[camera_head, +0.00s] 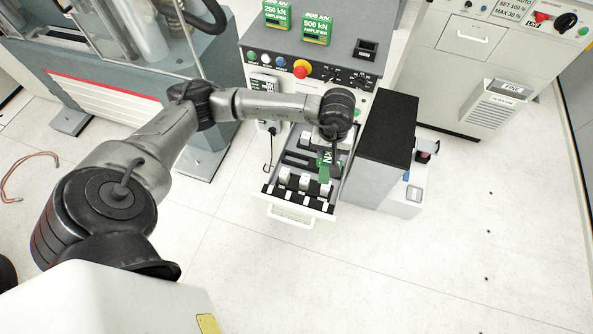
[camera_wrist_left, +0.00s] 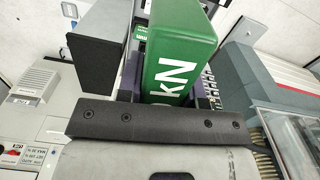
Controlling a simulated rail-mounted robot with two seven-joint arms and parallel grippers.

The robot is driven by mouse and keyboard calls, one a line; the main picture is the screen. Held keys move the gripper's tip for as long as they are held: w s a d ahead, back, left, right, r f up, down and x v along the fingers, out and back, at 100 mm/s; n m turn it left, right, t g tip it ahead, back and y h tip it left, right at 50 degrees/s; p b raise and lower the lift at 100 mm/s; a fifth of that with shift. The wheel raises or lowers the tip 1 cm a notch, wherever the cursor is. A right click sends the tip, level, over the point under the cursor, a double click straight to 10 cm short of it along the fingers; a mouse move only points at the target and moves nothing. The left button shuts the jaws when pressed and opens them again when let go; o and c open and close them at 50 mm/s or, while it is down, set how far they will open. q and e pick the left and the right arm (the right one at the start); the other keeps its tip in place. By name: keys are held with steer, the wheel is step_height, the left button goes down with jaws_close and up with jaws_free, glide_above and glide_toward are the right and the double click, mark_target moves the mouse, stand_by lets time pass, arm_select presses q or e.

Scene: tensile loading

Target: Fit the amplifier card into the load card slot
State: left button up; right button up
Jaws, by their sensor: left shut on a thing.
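My left gripper (camera_head: 326,162) is over the open drawer and shut on a green amplifier card (camera_head: 324,188). In the left wrist view the card (camera_wrist_left: 180,48) fills the space between the fingers, with a white "kN" on its face; its number is hidden. Two more green amplifier cards, 250 kN (camera_head: 277,15) and 500 kN (camera_head: 317,28), stand on the grey console top. A black socket (camera_head: 367,48), which looks like the load card slot, is on the same top, to their right. My right gripper is not in view.
The open drawer (camera_head: 291,217) holds white blocks and black inserts. A dark-topped cabinet (camera_head: 388,130) stands close to its right. A red knob (camera_head: 301,69) sticks out of the console front. A grey testing machine (camera_head: 110,75) is at left. The front floor is clear.

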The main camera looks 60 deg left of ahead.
arm_select(q)
steer(key=w+a+f+n+b, duration=0.2)
steer(key=a+f+n+b, duration=0.6)
steer(key=a+f+b, duration=0.85)
steer(key=w+a+f+n+b, duration=0.2)
steer(key=a+f+n+b, duration=0.9)
steer(key=b, duration=1.1)
steer(key=f+b, duration=0.2)
steer(key=f, duration=0.2)
steer(key=d+f+m+b, duration=0.1)
steer(key=f+b, duration=0.1)
steer(key=f, duration=0.2)
steer(key=d+f+m+b, duration=0.1)
steer(key=f, duration=0.3)
steer(key=shift+w+f+b, duration=0.15)
steer(key=shift+b, duration=0.25)
steer(key=shift+d, duration=0.1)
steer(key=o, duration=1)
steer(key=shift+f, duration=0.1)
